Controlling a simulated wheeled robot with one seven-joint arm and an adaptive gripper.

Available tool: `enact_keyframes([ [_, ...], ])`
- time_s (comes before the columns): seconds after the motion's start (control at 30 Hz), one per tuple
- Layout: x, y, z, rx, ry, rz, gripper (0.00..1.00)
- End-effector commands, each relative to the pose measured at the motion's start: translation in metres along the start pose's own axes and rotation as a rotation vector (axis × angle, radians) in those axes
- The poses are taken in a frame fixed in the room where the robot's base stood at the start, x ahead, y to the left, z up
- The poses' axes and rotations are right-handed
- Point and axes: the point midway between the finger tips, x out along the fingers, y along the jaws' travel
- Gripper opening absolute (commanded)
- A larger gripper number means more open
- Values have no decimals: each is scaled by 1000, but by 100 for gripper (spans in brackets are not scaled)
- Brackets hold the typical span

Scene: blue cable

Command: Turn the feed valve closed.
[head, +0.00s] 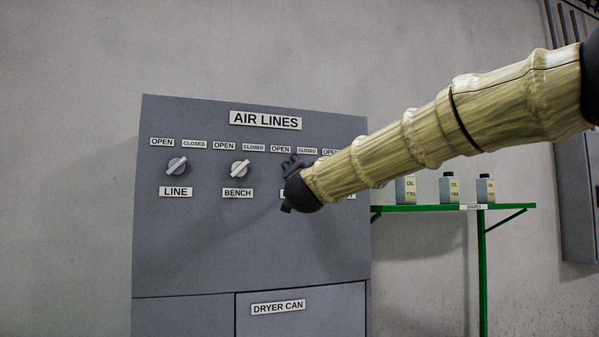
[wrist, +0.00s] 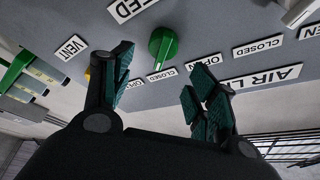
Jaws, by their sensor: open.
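The feed valve is a green knob (wrist: 163,47) on the grey panel, beside a label ending in "ED" (wrist: 130,8) in the wrist view. Its OPEN and CLOSED (wrist: 163,75) labels show near it; I cannot tell which one its handle points to. My gripper (wrist: 165,68) is open and empty, with a finger on either side of the knob in the picture. No contact with the knob is visible. In the head view my gripper (head: 287,186) is at the panel right of the BENCH knob and hides the green knob.
The AIR LINES cabinet (head: 190,250) also carries grey LINE (head: 177,167) and BENCH (head: 239,169) knobs. A yellow knob (wrist: 88,72) near the VENT label (wrist: 70,47) is mostly hidden by a finger. A green shelf (head: 425,208) with oil bottles (head: 452,189) stands right of the cabinet.

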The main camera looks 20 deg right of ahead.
Motion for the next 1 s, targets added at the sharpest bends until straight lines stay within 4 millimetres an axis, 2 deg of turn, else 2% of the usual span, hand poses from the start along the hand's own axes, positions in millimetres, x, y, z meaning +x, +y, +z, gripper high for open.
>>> enact_keyframes([
  [0.13, -30, 0, 0, -1, -1, -1, 59],
  [0.6, -52, 2, 0, 2, -1, 1, 59],
  [1.0, -55, 0, 0, 0, 0, 0, 59],
])
